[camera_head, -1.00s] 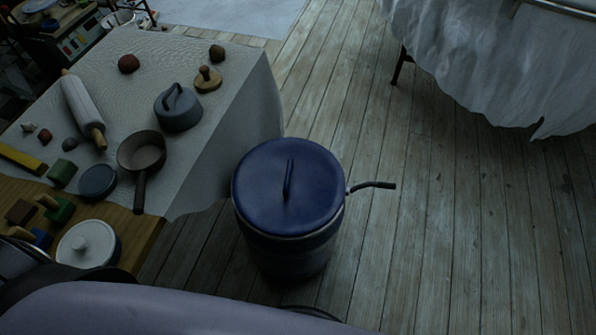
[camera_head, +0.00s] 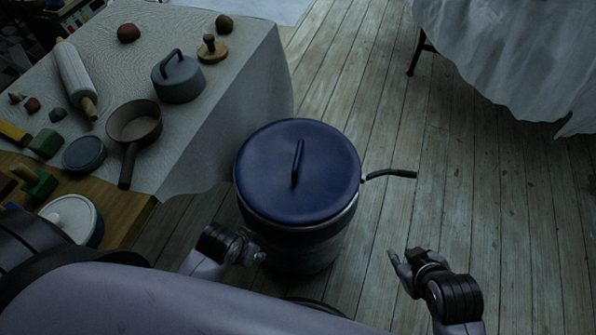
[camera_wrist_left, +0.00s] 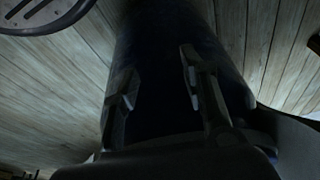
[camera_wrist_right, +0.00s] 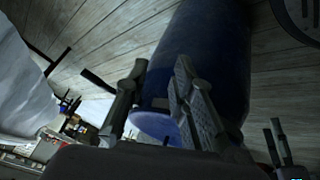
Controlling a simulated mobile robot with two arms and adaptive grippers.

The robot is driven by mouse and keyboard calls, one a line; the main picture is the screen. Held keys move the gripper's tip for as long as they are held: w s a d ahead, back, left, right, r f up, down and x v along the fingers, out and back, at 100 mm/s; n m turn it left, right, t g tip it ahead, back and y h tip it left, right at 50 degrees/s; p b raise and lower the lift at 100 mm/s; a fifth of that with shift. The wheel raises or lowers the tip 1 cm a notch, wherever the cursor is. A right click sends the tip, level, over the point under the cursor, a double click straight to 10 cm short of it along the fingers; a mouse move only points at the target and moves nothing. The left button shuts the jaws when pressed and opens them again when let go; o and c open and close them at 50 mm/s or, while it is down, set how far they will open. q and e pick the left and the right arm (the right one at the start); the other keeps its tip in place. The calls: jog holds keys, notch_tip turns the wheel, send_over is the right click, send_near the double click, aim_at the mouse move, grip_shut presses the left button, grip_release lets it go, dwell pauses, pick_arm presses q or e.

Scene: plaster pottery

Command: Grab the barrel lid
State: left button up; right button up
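The blue barrel lid (camera_head: 270,180) with a raised bar handle (camera_head: 298,162) lies on top of the dark blue barrel (camera_head: 296,240), which stands on the plank floor. My left gripper (camera_head: 254,250) is low beside the barrel's left side, below the lid's rim. In the left wrist view its fingers (camera_wrist_left: 158,88) are apart with the dark barrel wall beyond them. My right gripper (camera_head: 408,262) is to the right of the barrel, apart from it. In the right wrist view its fingers (camera_wrist_right: 155,90) are apart and empty, and the barrel (camera_wrist_right: 205,50) shows behind them.
A dark bent handle (camera_head: 392,174) sticks out from the barrel's right side. The floor (camera_head: 480,190) to the right is clear.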

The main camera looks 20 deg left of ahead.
jog(key=w+a+r+n+t+y, duration=0.35)
jog(key=w+a+r+n, duration=0.2)
jog(key=a+n, duration=0.5)
pick_arm(q)
jog(key=s+f+g, duration=0.1)
jog(key=s+f, duration=0.3)
jog(key=f, duration=0.7)
jog(key=s+f, duration=0.3)
jog(key=f, duration=0.9)
pick_arm(e)
jog(key=n+y+b, duration=0.3)
jog(key=n+y, duration=0.2)
jog(key=n, duration=0.9)
send_over(301, 173)
jog(key=s+d, duration=0.4)
notch_tip(301, 173, down, 2)
jog(key=shift+w+a+f+m, duration=0.1)
jog(key=shift+w+f+m, duration=0.05)
jog(key=shift+m, duration=0.1)
jog(key=x, duration=0.2)
jog(key=b+x, duration=0.1)
jog(key=x, duration=0.2)
jog(key=shift+f, duration=0.2)
jog(key=shift+w+a+f, duration=0.2)
jog(key=shift+w, duration=0.1)
pick_arm(q)
jog(key=w+r, duration=0.6)
jog(key=r, duration=0.4)
jog(key=shift+r+t, duration=0.3)
jog(key=shift+r, duration=0.05)
